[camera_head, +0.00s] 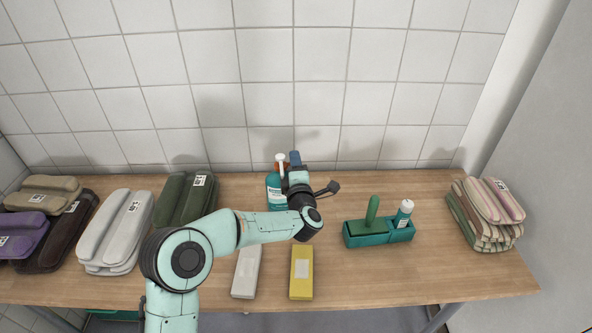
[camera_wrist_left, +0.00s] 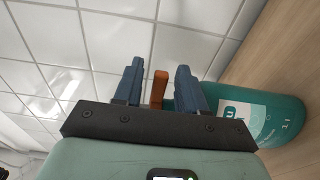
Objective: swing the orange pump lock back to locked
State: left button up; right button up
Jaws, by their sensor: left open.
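A teal pump bottle (camera_head: 274,194) with a white pump top (camera_head: 281,158) stands on the table near the tiled wall. My left gripper (camera_head: 295,158) is at its right side and covers part of it. In the left wrist view the bottle (camera_wrist_left: 283,118) lies at the right, with a white label. The orange pump lock (camera_wrist_left: 158,88) shows between the two blue fingers of my left gripper (camera_wrist_left: 157,80). The fingers are open, with a gap on each side of the lock. Whether the lock is deep between the fingertips I cannot tell. My right gripper is not in view.
A green caddy (camera_head: 380,232) with a small bottle (camera_head: 403,213) stands to the right. A white box (camera_head: 246,272) and a yellow box (camera_head: 301,272) lie in front. Folded towels lie at the left, and a folded stack (camera_head: 486,214) at the right. The tiled wall is close behind.

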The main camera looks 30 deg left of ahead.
pick_arm(q)
jog(key=v, duration=1.3)
jog(key=shift+s, duration=0.15)
jog(key=shift+d, duration=0.1)
